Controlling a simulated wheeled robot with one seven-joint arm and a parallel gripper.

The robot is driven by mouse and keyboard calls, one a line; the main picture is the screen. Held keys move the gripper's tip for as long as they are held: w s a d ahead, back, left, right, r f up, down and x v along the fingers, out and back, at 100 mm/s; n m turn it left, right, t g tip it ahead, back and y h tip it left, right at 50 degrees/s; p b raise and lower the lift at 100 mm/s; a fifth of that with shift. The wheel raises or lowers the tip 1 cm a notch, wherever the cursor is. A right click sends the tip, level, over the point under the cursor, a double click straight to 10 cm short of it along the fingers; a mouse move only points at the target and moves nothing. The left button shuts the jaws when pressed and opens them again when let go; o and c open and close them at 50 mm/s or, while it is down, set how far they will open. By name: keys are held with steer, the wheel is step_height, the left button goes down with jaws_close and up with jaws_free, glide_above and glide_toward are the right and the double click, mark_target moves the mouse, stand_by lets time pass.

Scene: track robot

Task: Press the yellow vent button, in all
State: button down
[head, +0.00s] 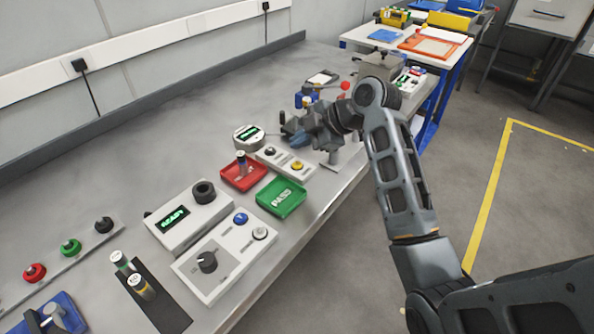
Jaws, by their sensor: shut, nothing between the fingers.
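A yellow button (297,166) sits on the right end of a small white panel (283,163) near the front edge of the bench. A dark knob or button (270,151) is on the left end of the same panel. The panel's lettering is too small to read. My gripper (299,141) is shut and empty, just behind the yellow button in the picture. The fingertips look apart from the button, but their exact height above the panel cannot be told.
A red tray (232,184) holding a cylinder and a green PASS tray (270,207) lie in front of the panel. A round gauge (248,134) stands left. A READY box (180,230) and a control box with a dial (220,276) are nearer. Bare bench (170,120) lies behind.

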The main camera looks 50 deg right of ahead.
mark_target(300, 166)
steer(key=shift+f+b, duration=0.9)
steer(key=shift+f, duration=0.85)
steer(key=shift+f, duration=0.15)
stand_by(0.5)
steer(key=shift+f, duration=0.25)
steer(key=shift+f+b, duration=0.4)
steer(key=shift+b, duration=0.05)
stand_by(0.6)
steer(key=shift+r, duration=0.2)
steer(key=shift+r+p, duration=0.65)
step_height(300, 166, up, 5)
steer(key=p, duration=0.4)
